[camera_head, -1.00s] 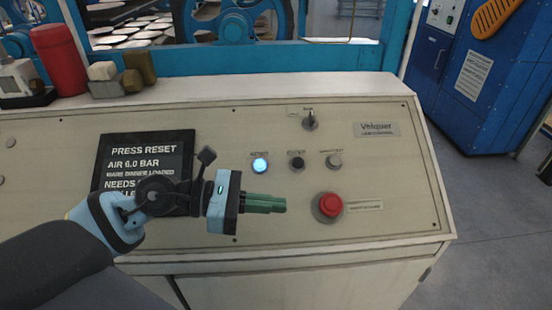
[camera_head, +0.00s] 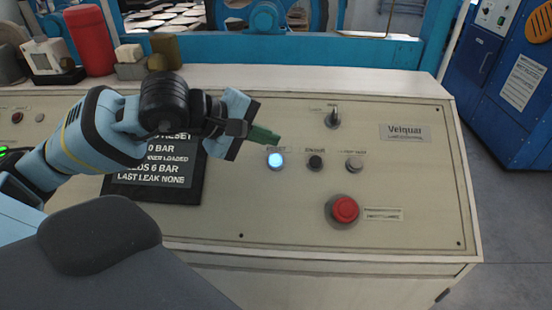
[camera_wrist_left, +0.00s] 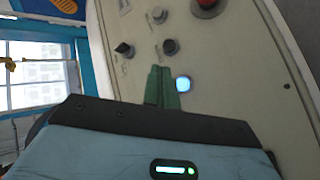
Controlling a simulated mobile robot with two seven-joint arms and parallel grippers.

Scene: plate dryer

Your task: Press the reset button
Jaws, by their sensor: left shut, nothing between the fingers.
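A lit blue-white button (camera_head: 276,160) sits on the sloped cream control panel (camera_head: 300,215); the small label above it is too blurred to read for certain. My left gripper (camera_head: 266,138) has its green fingers shut and empty, just above and left of the lit button in the head view. In the left wrist view the lit button (camera_wrist_left: 183,84) shows just right of the green fingertips (camera_wrist_left: 162,75). I cannot tell whether they touch the panel. A dark sign (camera_head: 150,180) with "RESET" in its text is partly hidden by my left arm. My right gripper is not in view.
Right of the lit button are a black knob (camera_head: 315,161) and a grey one (camera_head: 354,165). A red mushroom button (camera_head: 344,209) sits below, a selector switch (camera_head: 333,118) above. A red cylinder (camera_head: 90,40) and small blocks stand on the ledge at upper left.

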